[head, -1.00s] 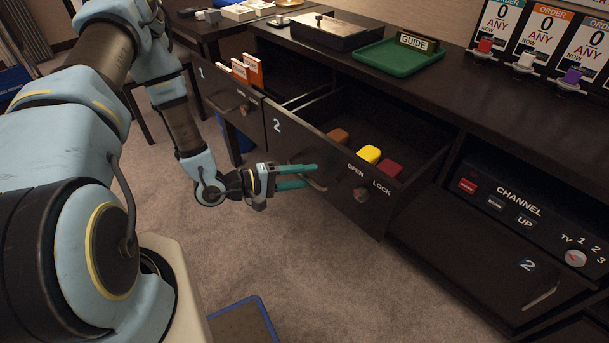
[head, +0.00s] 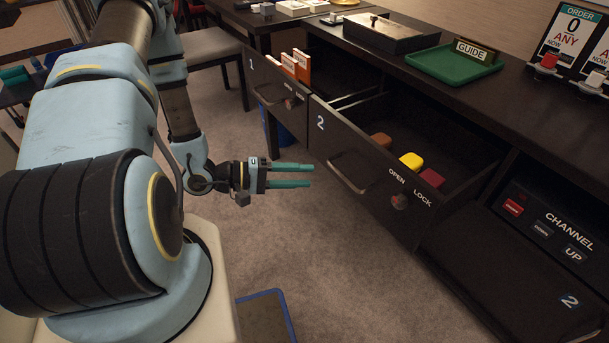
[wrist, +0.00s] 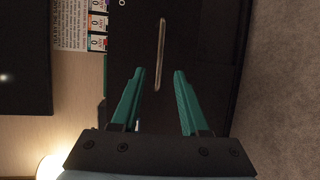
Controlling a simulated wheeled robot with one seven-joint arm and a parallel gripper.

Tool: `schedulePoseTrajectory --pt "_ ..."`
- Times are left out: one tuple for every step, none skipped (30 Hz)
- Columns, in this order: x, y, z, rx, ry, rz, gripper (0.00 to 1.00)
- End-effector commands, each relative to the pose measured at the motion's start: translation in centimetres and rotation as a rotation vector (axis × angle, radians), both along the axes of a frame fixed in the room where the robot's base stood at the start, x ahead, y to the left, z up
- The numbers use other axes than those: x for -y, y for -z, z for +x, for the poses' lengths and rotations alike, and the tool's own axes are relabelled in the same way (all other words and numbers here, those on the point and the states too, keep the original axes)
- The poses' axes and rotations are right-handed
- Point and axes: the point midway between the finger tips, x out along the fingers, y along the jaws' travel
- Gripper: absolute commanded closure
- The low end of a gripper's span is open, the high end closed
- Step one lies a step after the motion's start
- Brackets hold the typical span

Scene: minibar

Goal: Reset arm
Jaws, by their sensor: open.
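My gripper (head: 308,175) has two teal fingers and is open and empty. In the head view it is in the air over the carpet, to the left of drawer 2 (head: 358,188) and apart from its handle (head: 347,172). Drawer 2 is pulled open. In the wrist view the two fingers (wrist: 159,72) are spread, with a metal handle (wrist: 160,55) on a dark front beyond and between them.
Drawer 1 (head: 275,102) is also open, with orange-and-white cards (head: 301,68) in it. Drawer 2 holds brown, yellow (head: 411,160) and dark red blocks. A green tray (head: 455,65) stands on the counter. A blue-edged mat (head: 262,318) lies on the carpet.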

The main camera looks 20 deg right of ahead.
Motion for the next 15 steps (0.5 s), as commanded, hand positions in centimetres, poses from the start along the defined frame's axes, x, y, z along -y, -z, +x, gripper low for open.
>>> schedulePoseTrajectory --pt "0.0 0.0 0.0 0.0 0.0 0.0 0.55" --pt "0.0 0.0 0.0 0.0 0.0 0.0 0.55" --pt "0.0 0.0 0.0 0.0 0.0 0.0 0.55" --pt "0.0 0.0 0.0 0.0 0.0 0.0 0.55" --pt "0.0 0.0 0.0 0.0 0.0 0.0 0.55" --pt "0.0 0.0 0.0 0.0 0.0 0.0 0.55" --pt "0.0 0.0 0.0 0.0 0.0 0.0 0.55" --pt "0.0 0.0 0.0 0.001 -0.001 0.001 0.55" --pt "0.0 0.0 0.2 0.007 -0.002 0.006 0.55" --pt "0.0 0.0 0.4 0.02 -0.006 0.016 0.55" --pt "-0.1 0.1 0.7 0.037 -0.009 0.031 0.55" --pt "-0.2 0.1 1.4 0.071 -0.018 0.061 0.55" --pt "-0.3 0.2 2.1 0.105 -0.026 0.092 0.55" --pt "-0.6 0.3 2.9 0.147 -0.037 0.131 0.55" --pt "-1.0 0.4 4.3 0.21 -0.053 0.194 0.55"
